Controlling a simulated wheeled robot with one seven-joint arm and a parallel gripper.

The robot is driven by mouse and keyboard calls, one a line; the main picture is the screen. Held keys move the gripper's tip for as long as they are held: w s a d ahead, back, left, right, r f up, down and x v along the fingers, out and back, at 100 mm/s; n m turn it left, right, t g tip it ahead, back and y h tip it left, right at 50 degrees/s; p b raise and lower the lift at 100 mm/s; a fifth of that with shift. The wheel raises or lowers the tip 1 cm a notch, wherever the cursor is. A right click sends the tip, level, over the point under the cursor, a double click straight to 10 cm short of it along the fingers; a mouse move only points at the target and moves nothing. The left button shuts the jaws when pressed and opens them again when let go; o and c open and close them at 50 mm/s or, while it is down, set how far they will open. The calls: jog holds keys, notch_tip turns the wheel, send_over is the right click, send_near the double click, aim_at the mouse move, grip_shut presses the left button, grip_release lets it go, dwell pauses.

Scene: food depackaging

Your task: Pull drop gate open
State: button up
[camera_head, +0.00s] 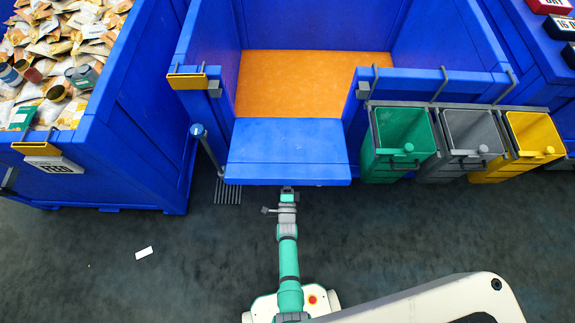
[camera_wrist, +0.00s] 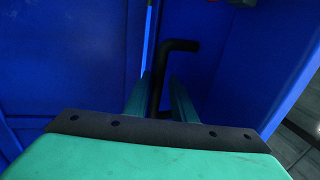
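The drop gate (camera_head: 287,145) is a blue panel at the front opening of the blue bin. It tilts outward, with its front edge towards me. My gripper (camera_head: 288,190) is at the middle of that front edge in the head view. In the wrist view, the two teal fingers of my gripper (camera_wrist: 160,95) are close together on either side of a dark bent handle (camera_wrist: 182,45). They appear shut on its upright bar. The lower end of the bar is hidden behind my gripper's body, and the handle is not clear in the head view.
The bin's orange floor (camera_head: 300,82) is bare. Green (camera_head: 400,165), grey (camera_head: 445,170) and yellow (camera_head: 490,172) small bins hang right of the gate. A blue crate (camera_head: 125,140) with packages stands left. A post (camera_head: 207,150) stands beside the gate. The near floor is mostly clear.

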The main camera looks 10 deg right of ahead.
jog(key=shift+r, duration=0.2)
jog(key=v, duration=1)
jog(key=shift+s+a+f, duration=0.15)
jog(key=shift+s+f, duration=0.05)
jog(key=shift+s, duration=0.15)
